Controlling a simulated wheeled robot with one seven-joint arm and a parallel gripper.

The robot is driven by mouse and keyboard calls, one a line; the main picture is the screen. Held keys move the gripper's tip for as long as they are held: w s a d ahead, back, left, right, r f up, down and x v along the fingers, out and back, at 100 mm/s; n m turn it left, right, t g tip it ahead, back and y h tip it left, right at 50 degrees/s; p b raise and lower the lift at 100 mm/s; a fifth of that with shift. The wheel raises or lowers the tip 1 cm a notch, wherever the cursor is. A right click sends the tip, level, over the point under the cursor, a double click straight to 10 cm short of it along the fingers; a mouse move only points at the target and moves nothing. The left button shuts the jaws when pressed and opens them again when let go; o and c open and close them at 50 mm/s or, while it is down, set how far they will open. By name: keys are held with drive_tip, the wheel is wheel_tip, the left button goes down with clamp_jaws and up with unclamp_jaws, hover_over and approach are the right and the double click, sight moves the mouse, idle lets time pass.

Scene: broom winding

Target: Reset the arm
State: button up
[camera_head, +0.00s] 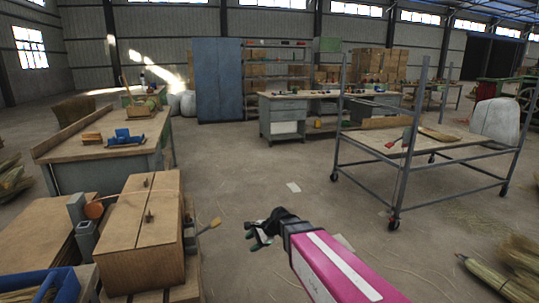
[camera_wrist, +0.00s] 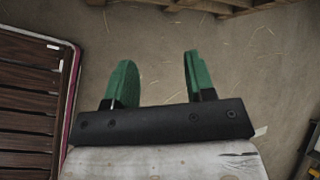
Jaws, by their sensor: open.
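My gripper (camera_head: 256,236) is at the end of my magenta and white arm, in the lower middle of the head view. It hangs over bare floor, to the right of a wooden box bench. In the wrist view my gripper (camera_wrist: 158,85) shows two green fingers standing well apart with nothing between them. The floor shows behind them. No object is held.
The wooden box bench (camera_head: 138,238) stands close on the left, with a blue crate (camera_head: 62,285) at the lower left corner. A metal cart (camera_head: 462,148) on casters stands at the right. Straw bundles (camera_head: 490,280) lie at lower right. The middle floor is mostly clear.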

drive_tip(key=s+d+f+n+h, duration=0.1)
drive_tip(key=s+d+n+h, duration=0.3)
drive_tip(key=d, duration=0.8)
drive_tip(key=s+d+f+n+h, duration=0.1)
drive_tip(key=s+d+n+h, duration=0.3)
drive_tip(key=d, duration=0.8)
drive_tip(key=shift+s+d+f+n+g, duration=0.35)
drive_tip(key=shift+s+n, duration=0.45)
drive_tip(key=shift+n, duration=0.4)
